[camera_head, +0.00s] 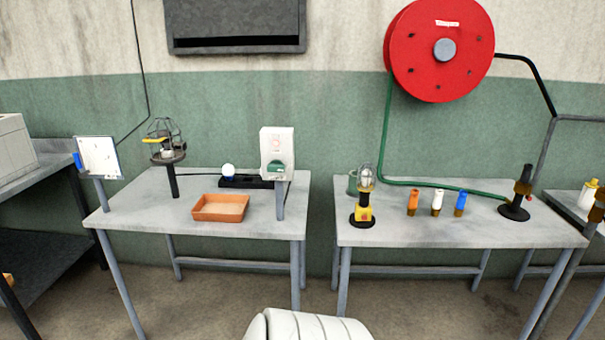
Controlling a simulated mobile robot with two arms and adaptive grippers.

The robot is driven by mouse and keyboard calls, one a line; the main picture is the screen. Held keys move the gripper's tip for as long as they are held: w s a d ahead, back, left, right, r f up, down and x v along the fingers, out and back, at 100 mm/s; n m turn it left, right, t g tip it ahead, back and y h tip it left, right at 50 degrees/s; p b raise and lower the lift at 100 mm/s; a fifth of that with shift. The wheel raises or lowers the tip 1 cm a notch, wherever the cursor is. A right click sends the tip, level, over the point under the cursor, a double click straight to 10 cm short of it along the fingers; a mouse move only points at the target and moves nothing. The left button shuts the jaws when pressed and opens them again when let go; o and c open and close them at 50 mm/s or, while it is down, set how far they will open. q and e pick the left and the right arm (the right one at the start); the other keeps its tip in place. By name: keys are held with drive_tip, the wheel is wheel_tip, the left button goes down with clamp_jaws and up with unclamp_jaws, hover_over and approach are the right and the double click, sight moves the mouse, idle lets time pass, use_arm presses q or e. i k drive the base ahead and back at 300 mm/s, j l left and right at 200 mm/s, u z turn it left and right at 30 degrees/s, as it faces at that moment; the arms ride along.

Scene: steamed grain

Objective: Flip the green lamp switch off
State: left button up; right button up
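A white box (277,143) stands on a grey post at the right end of the left table. A green half-round part (280,167), which looks like the green switch, is on its lower front. Its on or off position is too small to tell. A small bulb (229,171), white with a blue part, stands on a dark strip behind the box's post. A caged lamp (366,178) on a yellow body and black base stands on the right table; I cannot tell which lamp the switch serves. Neither of my grippers is in view.
The left table (140,205) holds an orange tray (220,207), a wire-cage stand (163,145) and a white panel (97,157). The right table (400,235) holds orange, white and blue fittings. A gap separates the tables. A red hose reel (415,60) hangs above.

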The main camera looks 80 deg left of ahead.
sight(276, 165)
drive_tip(key=u, duration=3.15)
